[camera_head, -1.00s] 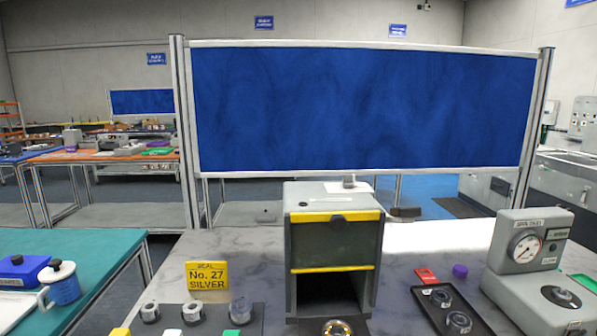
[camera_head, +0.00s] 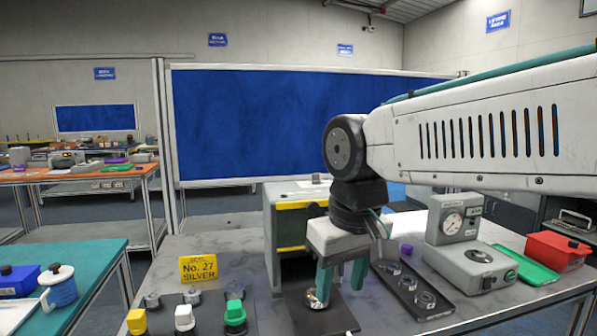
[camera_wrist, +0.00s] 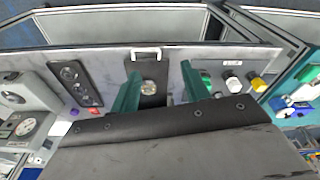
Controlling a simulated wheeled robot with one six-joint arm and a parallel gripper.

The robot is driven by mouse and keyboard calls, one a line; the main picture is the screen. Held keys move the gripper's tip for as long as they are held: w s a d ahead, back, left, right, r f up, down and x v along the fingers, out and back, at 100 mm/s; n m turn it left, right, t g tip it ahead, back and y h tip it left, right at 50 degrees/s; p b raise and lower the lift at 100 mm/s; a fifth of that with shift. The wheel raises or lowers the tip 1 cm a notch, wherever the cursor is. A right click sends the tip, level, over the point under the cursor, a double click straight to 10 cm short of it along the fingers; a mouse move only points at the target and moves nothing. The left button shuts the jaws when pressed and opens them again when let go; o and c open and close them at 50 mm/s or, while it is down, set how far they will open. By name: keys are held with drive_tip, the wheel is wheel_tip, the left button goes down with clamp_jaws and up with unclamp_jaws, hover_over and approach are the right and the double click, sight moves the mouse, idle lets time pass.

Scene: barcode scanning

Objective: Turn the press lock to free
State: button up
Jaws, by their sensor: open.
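A grey press-like box with yellow edge strips (camera_head: 302,205) stands mid-table, partly hidden behind my arm. A dark plate (camera_head: 335,318) lies in front of it with a small shiny round metal piece (camera_head: 314,300) on it; that piece also shows in the wrist view (camera_wrist: 148,87). My gripper (camera_head: 341,285) has its green fingers pointing down over the plate, spread apart and empty. In the wrist view the fingers (camera_wrist: 160,78) appear on both sides of the round piece. I cannot make out which part is the press lock.
At right are a black tray with round parts (camera_head: 408,290), a grey gauge unit (camera_head: 455,225), a green tray (camera_head: 527,265) and a red box (camera_head: 558,250).

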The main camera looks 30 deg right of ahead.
drive_tip(key=w+d+r, duration=0.4)
drive_tip(key=w+r, duration=0.3)
drive_tip(key=w, duration=0.4)
drive_tip(key=m+t+h, duration=0.1)
drive_tip(key=m+t, duration=0.1)
drive_tip(key=m, duration=0.1)
approach(317, 180)
drive_tip(key=x, duration=0.3)
drive_tip(key=w+x, duration=0.1)
drive_tip(key=x, duration=0.3)
drive_tip(key=shift+d+r, duration=0.1)
drive_tip(key=shift+r, duration=0.15)
drive_tip(key=shift+t, duration=0.3)
drive_tip(key=c, duration=1)
